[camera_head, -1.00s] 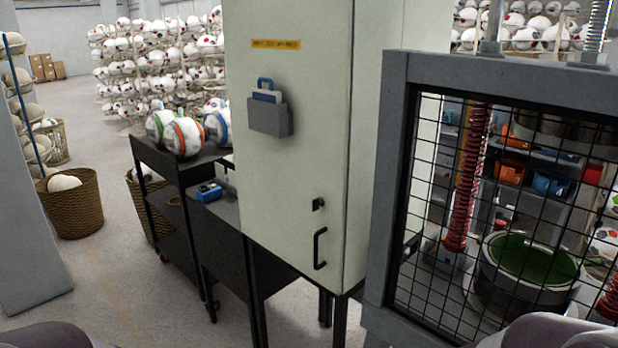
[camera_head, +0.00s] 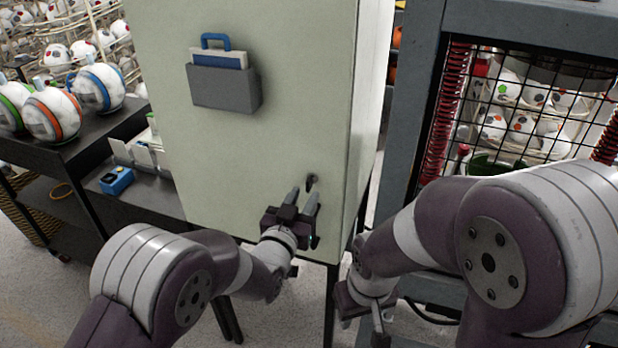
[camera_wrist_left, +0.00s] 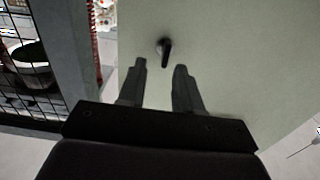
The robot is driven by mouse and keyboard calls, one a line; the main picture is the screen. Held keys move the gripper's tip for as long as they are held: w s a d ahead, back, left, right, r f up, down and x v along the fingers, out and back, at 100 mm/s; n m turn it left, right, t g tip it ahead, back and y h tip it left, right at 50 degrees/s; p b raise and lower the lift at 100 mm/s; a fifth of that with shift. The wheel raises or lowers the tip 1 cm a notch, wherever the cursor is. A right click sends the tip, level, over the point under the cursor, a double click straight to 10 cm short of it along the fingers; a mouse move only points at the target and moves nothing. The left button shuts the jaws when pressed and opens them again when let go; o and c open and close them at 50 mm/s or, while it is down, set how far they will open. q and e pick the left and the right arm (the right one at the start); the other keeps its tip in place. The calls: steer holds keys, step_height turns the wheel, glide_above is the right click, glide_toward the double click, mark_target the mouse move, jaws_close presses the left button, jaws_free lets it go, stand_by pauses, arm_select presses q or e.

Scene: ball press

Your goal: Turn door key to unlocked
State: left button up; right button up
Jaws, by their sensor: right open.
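The door key (camera_head: 311,181) is a small dark piece on the pale green cabinet door (camera_head: 225,150), near its right edge. In the left wrist view, the key (camera_wrist_left: 164,50) shows as a round dark base with a short lever hanging down. My left gripper (camera_head: 303,194) is open and empty, pointing at the door just below the key. In the left wrist view, its two fingertips (camera_wrist_left: 160,64) are spread just short of the key, one to each side. My right gripper (camera_head: 361,325) is open and empty, low in front of the cabinet's right side. The door handle is mostly hidden behind my left gripper.
A grey document holder (camera_head: 225,92) hangs on the door above. A black cart (camera_head: 60,155) with striped balls stands at the left. The caged press frame (camera_head: 425,100) stands close on the right, behind my right arm.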

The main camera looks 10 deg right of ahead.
mark_target(307, 186)
arm_select(q)
steer(key=w, duration=0.2)
steer(key=w+d+p, duration=0.1)
steer(key=w, duration=0.1)
steer(key=shift+w+d, duration=0.1)
steer(key=shift+d, duration=0.45)
steer(key=c, duration=0.4)
steer(key=shift+a, duration=0.1)
jaws_close()
arm_select(e)
steer(key=shift+w+a+r, duration=0.1)
steer(key=shift+a+r, duration=0.15)
steer(key=shift+r, duration=0.65)
arm_select(q)
steer(key=shift+f, duration=0.1)
arm_select(e)
steer(key=shift+f, duration=0.1)
